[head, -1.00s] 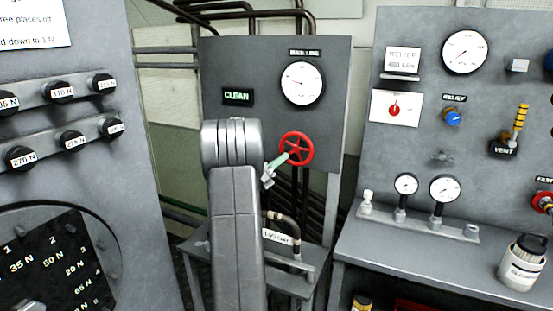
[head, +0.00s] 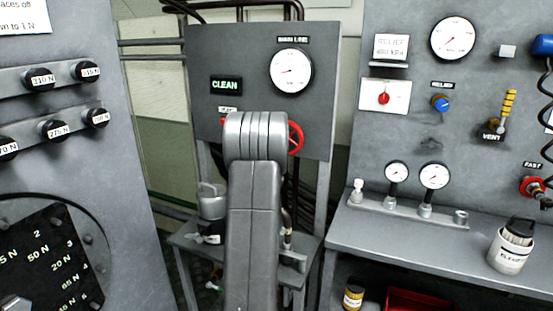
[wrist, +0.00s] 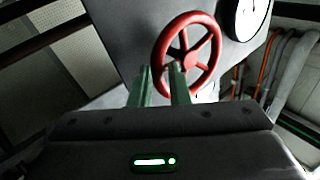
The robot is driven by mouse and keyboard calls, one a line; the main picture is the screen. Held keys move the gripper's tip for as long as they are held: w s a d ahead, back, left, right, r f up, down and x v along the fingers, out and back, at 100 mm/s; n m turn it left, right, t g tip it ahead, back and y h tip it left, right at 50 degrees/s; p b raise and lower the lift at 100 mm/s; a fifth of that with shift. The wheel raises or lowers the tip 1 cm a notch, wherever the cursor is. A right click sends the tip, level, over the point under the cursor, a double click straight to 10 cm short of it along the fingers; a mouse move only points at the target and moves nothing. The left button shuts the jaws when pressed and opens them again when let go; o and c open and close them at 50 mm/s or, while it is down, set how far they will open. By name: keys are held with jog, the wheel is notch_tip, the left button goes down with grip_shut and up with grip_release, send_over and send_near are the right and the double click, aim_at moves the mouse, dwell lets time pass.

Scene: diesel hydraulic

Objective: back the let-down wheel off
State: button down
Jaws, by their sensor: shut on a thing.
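A red spoked handwheel (head: 297,137) sits low on the grey upright panel, below the gauge; my arm covers its left part. In the wrist view the red handwheel (wrist: 205,45) shows almost whole, with its hub and spokes. My gripper (wrist: 162,82) has green fingers at the wheel's lower left rim and is shut on that rim, with a narrow gap between the fingers. In the head view my gripper is hidden behind my arm. The label near the wheel is too small to read.
A low grey stand with a metal canister (head: 211,203) is below. A bench with small gauges (head: 434,176) is at right. A weight rack panel is at left.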

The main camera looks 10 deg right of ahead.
jog(key=shift+d+r, duration=0.1)
jog(key=shift+r, duration=0.2)
jog(key=c, duration=1.8)
grip_release()
jog(key=o, duration=0.4)
jog(key=shift+d+f, duration=0.1)
jog(key=shift+o, duration=0.2)
jog(key=shift+f, duration=0.15)
jog(key=s+a+f+b, duration=0.1)
jog(key=s+a+b, duration=0.2)
jog(key=s+a, duration=0.6)
jog(key=shift+s+a+f, duration=0.25)
jog(key=shift+s+a, duration=0.05)
jog(key=shift+s, duration=0.7)
